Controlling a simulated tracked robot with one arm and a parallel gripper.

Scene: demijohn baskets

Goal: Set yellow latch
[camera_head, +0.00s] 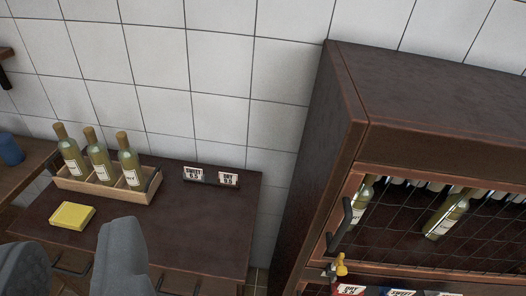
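The yellow latch (341,264) is a small knob at the lower left of the dark wooden cabinet (337,150), on the right of the view. It sits on a small metal fitting just below the black door handle (341,226). Its exact setting is too small to tell. My gripper (74,245) shows as two grey fingers at the bottom left, apart, with a gap between them. Nothing shows between the fingers. The gripper is far to the left of the latch in the picture and does not touch it.
A dark side table (200,225) holds a wooden crate (105,190) with three bottles, a yellow block (72,216) and two price signs (210,176). Bottles (447,215) lie behind the cabinet's wire mesh door. A blue cup (10,150) stands far left. A narrow gap separates table and cabinet.

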